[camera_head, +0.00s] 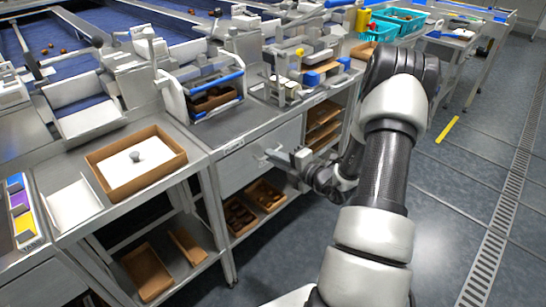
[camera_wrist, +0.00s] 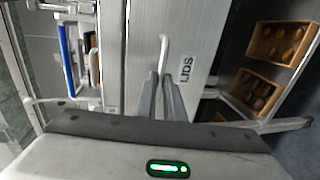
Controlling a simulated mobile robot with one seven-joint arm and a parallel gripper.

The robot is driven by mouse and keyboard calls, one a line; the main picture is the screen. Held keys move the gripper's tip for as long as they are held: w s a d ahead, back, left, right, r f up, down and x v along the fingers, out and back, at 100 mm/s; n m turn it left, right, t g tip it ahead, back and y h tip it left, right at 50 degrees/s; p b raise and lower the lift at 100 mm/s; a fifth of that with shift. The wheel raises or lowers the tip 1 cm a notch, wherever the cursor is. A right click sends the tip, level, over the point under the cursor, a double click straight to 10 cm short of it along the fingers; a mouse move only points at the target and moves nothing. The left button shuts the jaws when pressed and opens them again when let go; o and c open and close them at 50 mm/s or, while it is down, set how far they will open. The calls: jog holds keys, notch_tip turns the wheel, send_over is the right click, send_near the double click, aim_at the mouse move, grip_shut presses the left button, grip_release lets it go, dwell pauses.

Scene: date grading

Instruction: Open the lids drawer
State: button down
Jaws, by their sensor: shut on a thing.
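The lids drawer (camera_head: 240,167) is a pale grey front under the bench top, and it looks flush with the bench in the head view. In the wrist view its front (camera_wrist: 200,50) carries a "LIDS" label and a light bar handle (camera_wrist: 164,48). My gripper (camera_head: 279,156) is at the handle, in front of the drawer. In the wrist view the two fingers of my gripper (camera_wrist: 161,78) are close together, shut on the handle. The fingertips hide part of the handle. The drawer's inside is not visible.
Below the drawer, a shelf holds brown trays of dates (camera_head: 264,196). A cardboard box (camera_head: 172,142) with a white lid insert stands on the left bench. A clear holder with a blue handle (camera_head: 218,78) stands on the bench above.

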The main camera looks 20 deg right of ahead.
jog(key=f+p+v, duration=0.2)
jog(key=v, duration=0.9)
jog(key=s+f+p+v, duration=0.1)
jog(key=f+p+v, duration=0.1)
jog(key=v, duration=0.9)
jog(key=shift+s+d+f+p, duration=0.2)
jog(key=shift+s+f+p, duration=0.05)
jog(key=shift+p, duration=0.45)
jog(key=c, duration=1.9)
grip_release()
jog(key=shift+o, duration=0.2)
jog(key=p+v, duration=0.1)
jog(key=v, duration=1.6)
jog(key=shift+s+p, duration=0.2)
jog(key=shift+p, duration=0.2)
